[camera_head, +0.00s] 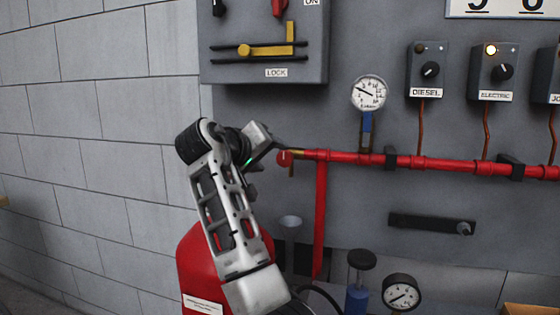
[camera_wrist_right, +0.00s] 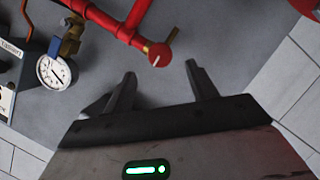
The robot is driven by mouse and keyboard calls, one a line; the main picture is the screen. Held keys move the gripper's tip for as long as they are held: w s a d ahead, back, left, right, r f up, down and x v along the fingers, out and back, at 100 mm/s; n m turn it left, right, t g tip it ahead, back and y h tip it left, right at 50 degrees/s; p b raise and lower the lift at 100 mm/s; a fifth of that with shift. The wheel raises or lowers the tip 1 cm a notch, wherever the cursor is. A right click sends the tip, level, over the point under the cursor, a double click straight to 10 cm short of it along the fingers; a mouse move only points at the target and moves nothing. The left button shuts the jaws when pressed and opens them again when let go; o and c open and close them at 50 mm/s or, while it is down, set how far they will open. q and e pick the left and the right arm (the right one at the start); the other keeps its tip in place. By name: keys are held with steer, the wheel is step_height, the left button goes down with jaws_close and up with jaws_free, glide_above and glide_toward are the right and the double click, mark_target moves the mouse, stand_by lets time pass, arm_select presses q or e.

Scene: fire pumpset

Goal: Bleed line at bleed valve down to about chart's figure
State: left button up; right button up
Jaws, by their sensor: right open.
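The bleed valve, a red round knob with a small brass part (camera_head: 284,158), is at the left end of the red pipe (camera_head: 340,156). In the right wrist view the knob (camera_wrist_right: 159,56) lies just beyond and between my fingertips, with no visible contact. My right gripper (camera_head: 275,146) is open and empty beside the valve; it also shows in the wrist view (camera_wrist_right: 161,74). The white line gauge (camera_head: 369,93) stands above the pipe, needle pointing left and slightly up; it shows in the wrist view (camera_wrist_right: 57,71). A white sign (camera_head: 510,8) with large digits is cut off at top right; I cannot tell if it is the chart.
A grey panel with a yellow lever (camera_head: 262,50) hangs above my arm. DIESEL (camera_head: 427,70) and ELECTRIC (camera_head: 492,70) switch boxes are at right. A red tank (camera_head: 198,265) stands behind my forearm. A funnel (camera_head: 290,222) is below the valve; a second gauge (camera_head: 401,292) is lower right.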

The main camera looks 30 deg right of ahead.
steer(key=v, duration=0.8)
steer(key=shift+w, duration=0.1)
